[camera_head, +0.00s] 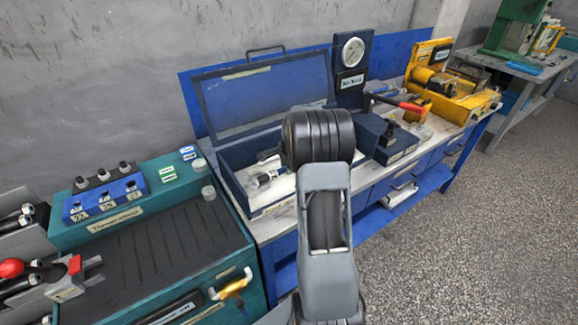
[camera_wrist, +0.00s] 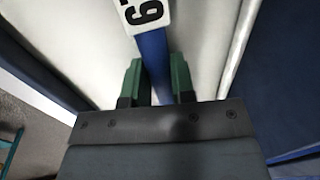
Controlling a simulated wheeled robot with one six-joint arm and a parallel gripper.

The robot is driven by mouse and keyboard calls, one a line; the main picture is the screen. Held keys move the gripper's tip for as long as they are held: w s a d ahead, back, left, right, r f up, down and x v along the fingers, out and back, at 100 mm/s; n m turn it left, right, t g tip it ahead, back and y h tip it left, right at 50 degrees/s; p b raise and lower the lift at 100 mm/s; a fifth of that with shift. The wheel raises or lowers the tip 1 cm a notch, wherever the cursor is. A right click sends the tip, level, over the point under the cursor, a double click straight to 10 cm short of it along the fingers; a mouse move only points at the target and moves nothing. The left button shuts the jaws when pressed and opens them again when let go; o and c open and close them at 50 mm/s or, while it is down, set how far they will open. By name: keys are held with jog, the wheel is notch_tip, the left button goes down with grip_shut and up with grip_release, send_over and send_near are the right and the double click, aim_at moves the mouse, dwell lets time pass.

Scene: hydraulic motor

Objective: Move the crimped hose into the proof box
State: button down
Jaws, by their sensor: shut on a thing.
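The proof box stands open on the blue bench in the head view, its front wall low (camera_head: 236,190) and its blue lid (camera_head: 265,95) raised at the back. In the wrist view the green fingertips of my gripper (camera_wrist: 160,82) are shut on a narrow blue length, which I take as the crimped hose (camera_wrist: 154,58). A white tag with black figures (camera_wrist: 146,13) is at its far end. Pale surfaces and dark blue walls lie around it. In the head view my arm hides my gripper and the hose, so their height over the box is unclear.
A pressure gauge panel (camera_head: 353,60) and a red-handled pump (camera_head: 398,105) stand to the right. A teal machine (camera_head: 150,240) is at the left. A yellow machine (camera_head: 455,95) stands farther right.

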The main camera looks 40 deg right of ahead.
jog(key=shift+f, duration=0.25)
jog(key=c, duration=0.9)
grip_release()
jog(key=s+r, duration=0.1)
jog(key=r, duration=0.8)
jog(key=s+r, duration=0.1)
jog(key=r, duration=0.3)
jog(key=shift+s+a+r, duration=0.1)
jog(key=shift+s+r, duration=0.25)
jog(key=shift+s+a+r+n+t+p, duration=0.25)
jog(key=shift+s+a+r+n+p, duration=0.65)
jog(key=shift+s+a+n, duration=2.7)
jog(key=shift+s+a+r+n+t+p, duration=0.2)
jog(key=shift+s+a+r+n+p, duration=0.65)
jog(key=shift+s+a+n, duration=2.75)
jog(key=shift+s+a+r+n+t+p, duration=0.25)
jog(key=shift+s+a+r+n+p, duration=1.2)
jog(key=shift+a, duration=3.7)
